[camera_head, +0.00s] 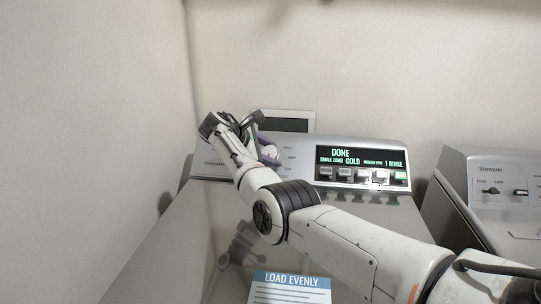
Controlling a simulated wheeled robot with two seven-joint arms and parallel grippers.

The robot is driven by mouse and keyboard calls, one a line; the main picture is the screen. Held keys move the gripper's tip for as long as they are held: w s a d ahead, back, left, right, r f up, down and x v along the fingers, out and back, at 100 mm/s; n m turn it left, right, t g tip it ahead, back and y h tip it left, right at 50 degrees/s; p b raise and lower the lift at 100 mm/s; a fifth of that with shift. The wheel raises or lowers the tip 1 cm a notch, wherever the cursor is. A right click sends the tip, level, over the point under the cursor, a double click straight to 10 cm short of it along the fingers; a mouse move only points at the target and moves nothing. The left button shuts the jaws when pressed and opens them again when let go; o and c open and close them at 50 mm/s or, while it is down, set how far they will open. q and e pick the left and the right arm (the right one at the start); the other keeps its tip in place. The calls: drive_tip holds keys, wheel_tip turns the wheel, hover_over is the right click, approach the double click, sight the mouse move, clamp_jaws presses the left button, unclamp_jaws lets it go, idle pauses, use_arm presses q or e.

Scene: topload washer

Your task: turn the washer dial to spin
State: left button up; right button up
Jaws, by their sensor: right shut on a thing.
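The washer's control panel (305,172) runs along the back of the machine. Its dial (270,153) is a pale round knob on the left part of the panel, partly hidden by my right gripper. My right gripper (266,158) has its purple-tipped fingers at the dial and is shut on it. Most of the printed marks around the dial are small, and I cannot read its setting. The panel display (361,158) reads DONE, SMALL LOAD, COLD and 1 RINSE. My left gripper does not show.
The closed, glossy washer lid (190,250) lies in front of the panel, with a LOAD EVENLY label (290,285). A row of buttons (363,175) sits below the display. A second Stenmann machine (490,190) stands at the right. A wall is close on the left.

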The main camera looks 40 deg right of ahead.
drive_tip(key=shift+m, duration=0.5)
drive_tip(key=o, duration=1.1)
drive_tip(key=shift+c, duration=0.2)
drive_tip(key=shift+a+r, duration=0.45)
drive_tip(key=shift+a, duration=0.05)
drive_tip(key=v, duration=0.9)
drive_tip(key=shift+b, duration=0.3)
drive_tip(key=shift+w+d+r, duration=0.1)
